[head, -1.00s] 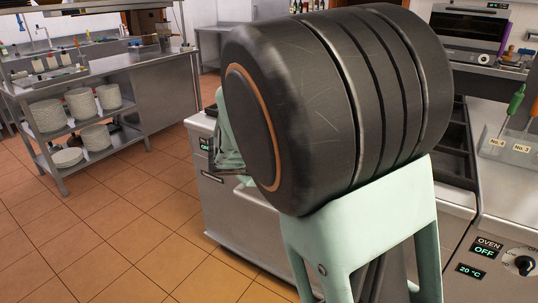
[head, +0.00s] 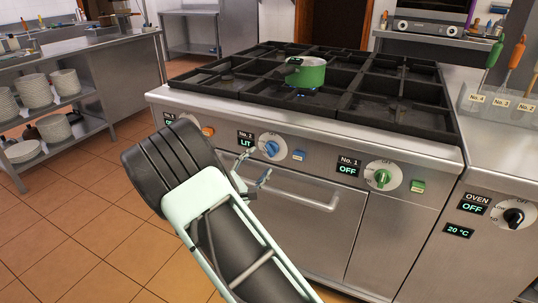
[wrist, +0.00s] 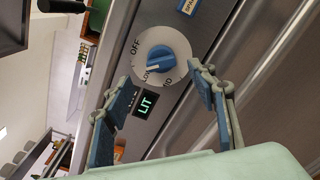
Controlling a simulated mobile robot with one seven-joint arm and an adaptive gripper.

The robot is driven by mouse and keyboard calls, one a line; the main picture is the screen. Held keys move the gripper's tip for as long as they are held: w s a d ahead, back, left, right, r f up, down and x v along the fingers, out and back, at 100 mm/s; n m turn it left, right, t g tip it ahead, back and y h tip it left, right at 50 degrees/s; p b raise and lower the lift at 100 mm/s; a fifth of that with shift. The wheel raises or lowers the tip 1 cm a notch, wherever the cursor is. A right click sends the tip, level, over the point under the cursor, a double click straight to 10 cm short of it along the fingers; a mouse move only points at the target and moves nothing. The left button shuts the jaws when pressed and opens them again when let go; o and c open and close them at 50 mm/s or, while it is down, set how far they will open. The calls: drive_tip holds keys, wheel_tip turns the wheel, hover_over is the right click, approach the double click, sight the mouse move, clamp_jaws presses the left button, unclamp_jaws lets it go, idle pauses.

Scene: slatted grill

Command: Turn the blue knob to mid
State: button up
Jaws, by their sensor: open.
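The blue knob (head: 271,148) sits on a white dial on the stove front, beside a "No. 2" label and a display reading "LIT". In the wrist view the blue knob (wrist: 163,55) is large, and its light pointer mark faces the dial's lower left, close to the "LO" lettering; part of the dial lettering is covered. My gripper (head: 252,177) is in front of the stove, just below and left of the knob. In the wrist view my gripper (wrist: 163,90) is open and empty, its blue-padded fingers apart on either side below the dial, not touching the knob.
A green pot (head: 305,72) stands on the burner grates, with blue flame under it. A green knob (head: 383,177) reading "OFF" is to the right, an orange tag (head: 208,131) to the left. The oven door handle (head: 290,192) runs below the knobs.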

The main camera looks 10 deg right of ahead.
sight(269, 151)
drive_tip(key=b+x, duration=0.1)
drive_tip(key=x, duration=0.6)
drive_tip(key=shift+w+d, duration=0.2)
drive_tip(key=shift+w, duration=0.05)
drive_tip(key=shift+c, duration=0.4)
drive_tip(key=c, duration=1.1)
